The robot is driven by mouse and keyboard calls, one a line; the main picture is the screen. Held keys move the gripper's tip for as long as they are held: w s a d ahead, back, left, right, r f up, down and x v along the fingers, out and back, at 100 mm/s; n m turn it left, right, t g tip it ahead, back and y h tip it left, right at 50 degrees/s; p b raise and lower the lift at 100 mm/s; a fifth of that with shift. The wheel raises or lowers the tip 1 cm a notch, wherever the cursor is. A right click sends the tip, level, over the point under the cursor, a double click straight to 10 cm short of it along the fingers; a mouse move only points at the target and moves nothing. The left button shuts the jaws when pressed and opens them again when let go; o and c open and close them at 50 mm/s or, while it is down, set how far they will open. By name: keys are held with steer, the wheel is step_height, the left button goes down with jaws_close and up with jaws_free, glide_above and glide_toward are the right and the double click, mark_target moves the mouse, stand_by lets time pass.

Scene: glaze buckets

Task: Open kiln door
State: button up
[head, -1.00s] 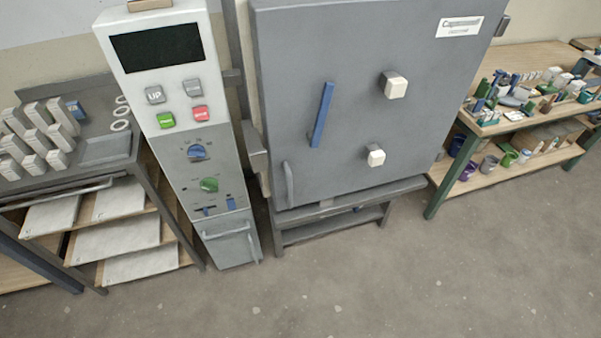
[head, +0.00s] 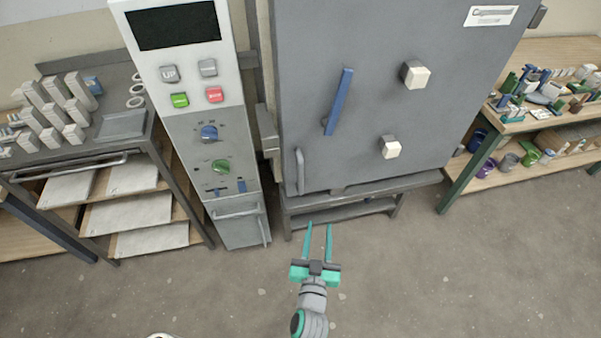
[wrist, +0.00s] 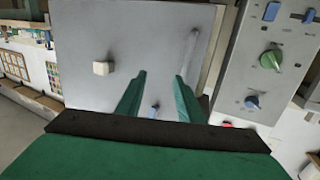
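The kiln door (head: 376,60) is a large grey panel that looks shut in the head view. It has a long blue handle (head: 339,102), slanted, and a short grey handle (head: 300,171) low at its left edge. Two white knobs stick out at right, an upper one (head: 415,74) and a lower one (head: 390,147). My gripper (head: 319,226) has green fingers that are apart and empty, below the door in the picture. In the wrist view, the door (wrist: 140,35) fills the space beyond the fingers, with the grey handle (wrist: 192,48) and the blue handle (wrist: 154,107) partly hidden.
A control panel (head: 185,98) with a dark screen, buttons and dials stands left of the kiln. A rack (head: 140,212) with white shelves and stacked blocks is farther left. A workbench (head: 560,60) with clutter is at right. The floor (head: 440,280) in front is clear.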

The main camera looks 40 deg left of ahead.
mark_target(301, 175)
steer(key=w+a+r+y, duration=0.1)
steer(key=w+a, duration=0.3)
steer(key=a, duration=0.1)
steer(key=w+a+r+n, duration=0.1)
steer(key=w+a, duration=0.3)
steer(key=a, duration=0.1)
steer(key=w+a+r+g+y, duration=0.1)
steer(key=w+a, duration=0.3)
steer(key=a, duration=0.1)
steer(key=shift+w+a+r+n+y, duration=0.2)
steer(key=shift+a+n+y, duration=0.1)
steer(key=shift+a+n, duration=0.1)
jaws_close()
